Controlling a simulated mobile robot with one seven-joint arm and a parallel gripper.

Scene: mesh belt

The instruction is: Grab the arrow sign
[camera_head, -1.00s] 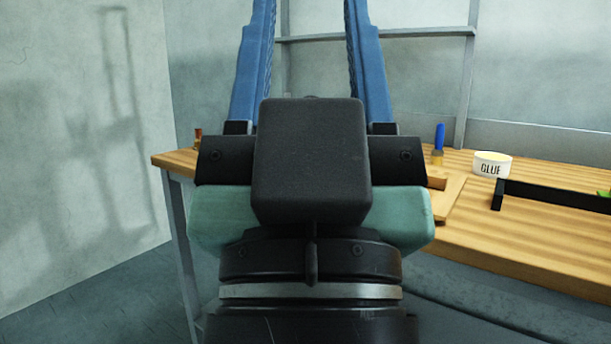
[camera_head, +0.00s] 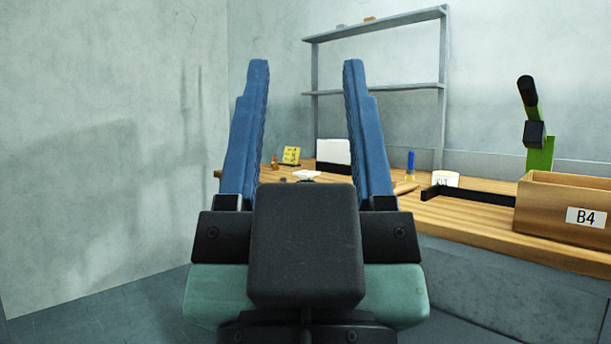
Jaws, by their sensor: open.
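My gripper (camera_head: 306,70) is open and empty, with its two blue fingers pointing up and away over the near side of the workbench. A small yellow sign (camera_head: 292,155) with dark marks stands at the back left of the bench and shows between the fingers, nearer the left one. It is beyond the gripper and apart from it. Its marks are too small to read, so I cannot tell for sure that they form an arrow.
On the wooden bench (camera_head: 470,222) are a white panel with a dark base (camera_head: 333,152), a white tub (camera_head: 445,179), a blue-handled brush (camera_head: 410,165), a black bar (camera_head: 470,194), a green tool with a black handle (camera_head: 539,150) and a box marked B4 (camera_head: 545,207). A grey shelf (camera_head: 380,87) stands behind.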

